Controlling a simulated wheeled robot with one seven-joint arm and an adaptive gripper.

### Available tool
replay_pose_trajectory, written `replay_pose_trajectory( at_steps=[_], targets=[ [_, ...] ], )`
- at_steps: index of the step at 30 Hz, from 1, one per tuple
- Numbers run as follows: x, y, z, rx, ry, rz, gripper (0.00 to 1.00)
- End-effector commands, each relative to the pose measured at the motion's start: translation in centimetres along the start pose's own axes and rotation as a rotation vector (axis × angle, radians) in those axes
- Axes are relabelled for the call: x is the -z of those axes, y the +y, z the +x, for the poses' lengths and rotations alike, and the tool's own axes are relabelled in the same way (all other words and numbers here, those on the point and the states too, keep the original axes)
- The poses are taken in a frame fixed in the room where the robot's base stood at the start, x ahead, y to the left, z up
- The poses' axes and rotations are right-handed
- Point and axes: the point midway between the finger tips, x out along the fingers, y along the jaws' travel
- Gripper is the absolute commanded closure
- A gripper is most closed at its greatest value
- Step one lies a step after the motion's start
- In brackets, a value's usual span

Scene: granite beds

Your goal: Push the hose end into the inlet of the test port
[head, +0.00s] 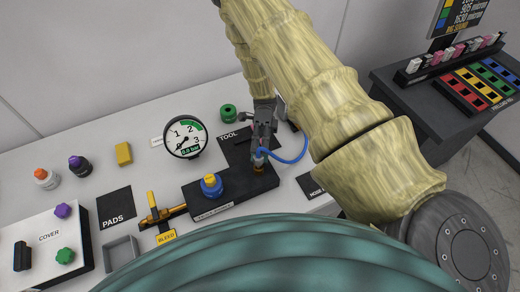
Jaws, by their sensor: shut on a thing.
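My gripper (262,143) points down over the right part of the black test port block (234,190). It is shut on the end of the blue hose (294,160), which loops away to the right. The hose end (259,158) is just above or at an orange-brown fitting (259,169) on the block, which looks like the inlet. I cannot tell whether they touch or whether the hose end is inside. The fingers hide part of the hose end.
A blue and yellow knob (211,185) stands on the block, left of the inlet. A round gauge (185,137) stands behind it. A yellow bleed lever (153,207) is at left. A green ring (228,113) lies behind, near the TOOL mat (230,137). My arm covers the right side.

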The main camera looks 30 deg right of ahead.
Motion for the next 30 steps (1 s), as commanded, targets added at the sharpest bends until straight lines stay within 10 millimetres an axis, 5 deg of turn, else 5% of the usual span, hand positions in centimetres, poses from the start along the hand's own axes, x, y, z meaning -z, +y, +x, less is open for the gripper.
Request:
replay_pose_trajectory(
  at_steps=[30],
  targets=[
    [0.0, -1.2, -0.1, 0.000, 0.000, 0.000, 1.00]
  ],
)
